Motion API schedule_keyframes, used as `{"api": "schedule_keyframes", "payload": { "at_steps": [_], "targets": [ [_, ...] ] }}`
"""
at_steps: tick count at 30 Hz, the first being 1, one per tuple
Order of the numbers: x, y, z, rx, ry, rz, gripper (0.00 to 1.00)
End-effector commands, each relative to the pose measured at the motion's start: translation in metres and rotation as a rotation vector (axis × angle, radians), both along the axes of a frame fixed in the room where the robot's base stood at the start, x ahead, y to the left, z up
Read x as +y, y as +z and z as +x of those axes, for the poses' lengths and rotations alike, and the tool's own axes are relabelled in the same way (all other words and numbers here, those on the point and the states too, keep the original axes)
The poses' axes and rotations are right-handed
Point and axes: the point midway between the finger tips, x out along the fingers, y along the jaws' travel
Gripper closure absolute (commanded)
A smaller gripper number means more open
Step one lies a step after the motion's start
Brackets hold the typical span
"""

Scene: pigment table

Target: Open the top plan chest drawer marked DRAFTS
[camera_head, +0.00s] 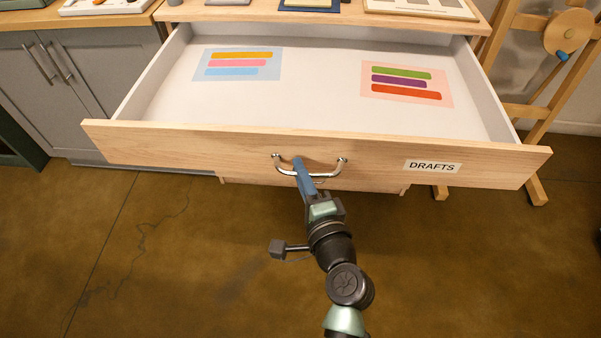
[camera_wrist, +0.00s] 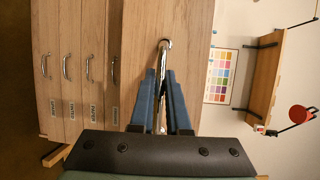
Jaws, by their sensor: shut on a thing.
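The DRAFTS drawer (camera_head: 225,146) is pulled far out of the plan chest, and its white inside shows. Its label (camera_head: 432,166) is on the right of the wooden front. A curved metal handle (camera_head: 334,172) is at the middle of the front. My gripper (camera_head: 299,166) is shut on the handle, with its blue fingers around the bar. In the wrist view the blue fingers of my gripper (camera_wrist: 163,100) close on the handle (camera_wrist: 164,46), and the view is turned sideways. Two sheets with coloured bars, a blue one (camera_head: 210,58) and a pink one (camera_head: 440,100), lie in the drawer.
A grey cabinet (camera_head: 85,100) stands left of the chest. A wooden easel (camera_head: 520,110) stands at the right. The chest top (camera_head: 330,14) bears several flat items. Lower drawers (camera_wrist: 95,30) stay shut. The floor (camera_head: 150,260) in front is clear.

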Motion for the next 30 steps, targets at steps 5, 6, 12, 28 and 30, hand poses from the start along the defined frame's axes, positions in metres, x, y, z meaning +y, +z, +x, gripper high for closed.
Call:
{"api": "schedule_keyframes", "payload": {
  "at_steps": [5,6,12,28,30],
  "targets": [
    [-0.001,0.001,0.0,-0.002,-0.003,0.0,1.0],
    [-0.001,0.001,0.0,-0.002,-0.003,0.0,1.0],
    [-0.001,0.001,0.0,-0.002,-0.002,0.0,0.62],
    [-0.008,0.002,-0.018,0.0,-0.003,0.0,0.56],
    [-0.014,0.003,-0.03,0.0,-0.004,0.0,0.56]
  ]
}}
